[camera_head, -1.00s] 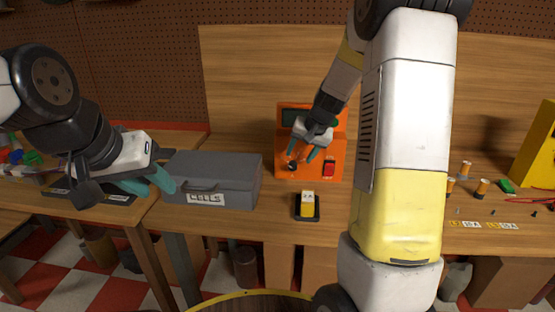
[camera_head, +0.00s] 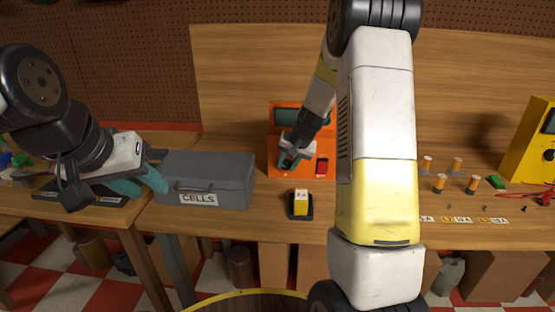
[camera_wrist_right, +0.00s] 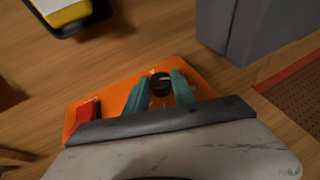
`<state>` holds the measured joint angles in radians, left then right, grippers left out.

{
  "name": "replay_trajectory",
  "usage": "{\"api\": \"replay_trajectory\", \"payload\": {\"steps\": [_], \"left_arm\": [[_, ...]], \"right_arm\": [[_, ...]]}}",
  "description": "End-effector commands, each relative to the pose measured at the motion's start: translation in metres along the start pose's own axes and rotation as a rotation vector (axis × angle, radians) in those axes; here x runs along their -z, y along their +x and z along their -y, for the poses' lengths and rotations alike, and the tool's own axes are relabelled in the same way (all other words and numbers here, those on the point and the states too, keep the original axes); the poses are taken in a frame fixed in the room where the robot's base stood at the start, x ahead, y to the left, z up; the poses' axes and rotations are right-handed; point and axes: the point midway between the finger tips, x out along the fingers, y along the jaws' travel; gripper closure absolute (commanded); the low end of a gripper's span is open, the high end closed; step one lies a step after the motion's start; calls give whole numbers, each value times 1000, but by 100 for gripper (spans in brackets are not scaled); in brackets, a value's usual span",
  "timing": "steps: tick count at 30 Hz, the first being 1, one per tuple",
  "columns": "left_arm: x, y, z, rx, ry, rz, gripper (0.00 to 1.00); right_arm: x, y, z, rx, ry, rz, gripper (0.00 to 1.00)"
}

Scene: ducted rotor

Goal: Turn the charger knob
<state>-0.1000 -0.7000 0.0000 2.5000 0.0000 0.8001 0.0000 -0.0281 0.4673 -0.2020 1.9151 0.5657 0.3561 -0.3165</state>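The orange charger (camera_head: 272,158) stands at the back of the bench with a dark screen and a red switch (camera_head: 321,167). In the right wrist view, its round black knob (camera_wrist_right: 160,85) sits between the two teal fingers of my right gripper (camera_wrist_right: 160,88). The fingers lie close along both sides of the knob and look shut on it. In the head view, my right gripper (camera_head: 289,161) is at the charger's front and hides the knob. My left gripper (camera_head: 141,185) is open and empty, in the air left of the grey box.
A grey CELLS box (camera_head: 208,176) stands left of the charger. A black holder with a yellow block (camera_head: 301,203) is in front of it. Several orange-and-white cells (camera_head: 440,183) stand to the right, near a yellow device (camera_head: 531,145). My right forearm covers part of the bench.

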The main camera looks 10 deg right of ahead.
Motion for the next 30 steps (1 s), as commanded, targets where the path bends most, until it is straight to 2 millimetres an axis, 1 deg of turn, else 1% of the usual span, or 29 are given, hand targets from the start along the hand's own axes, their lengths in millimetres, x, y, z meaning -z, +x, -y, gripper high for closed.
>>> {"api": "replay_trajectory", "payload": {"steps": [1, 2, 14, 20, 30], "left_arm": [[0, 0, 0, 0, 0, 0, 64], [0, 0, 0, 0, 0, 0, 64], [0, 0, 0, 0, 0, 0, 64], [0, 0, 0, 0, 0, 0, 64], [0, 0, 0, 0, 0, 0, 64]], "right_arm": [[0, 0, 0, 0, 0, 0, 97], [0, 0, 0, 0, 0, 0, 100], [0, -1, -3, 37, 21, -1, 100], [0, -1, -6, 113, 56, -1, 100], [0, 0, -9, 300, 133, -1, 100]]}}
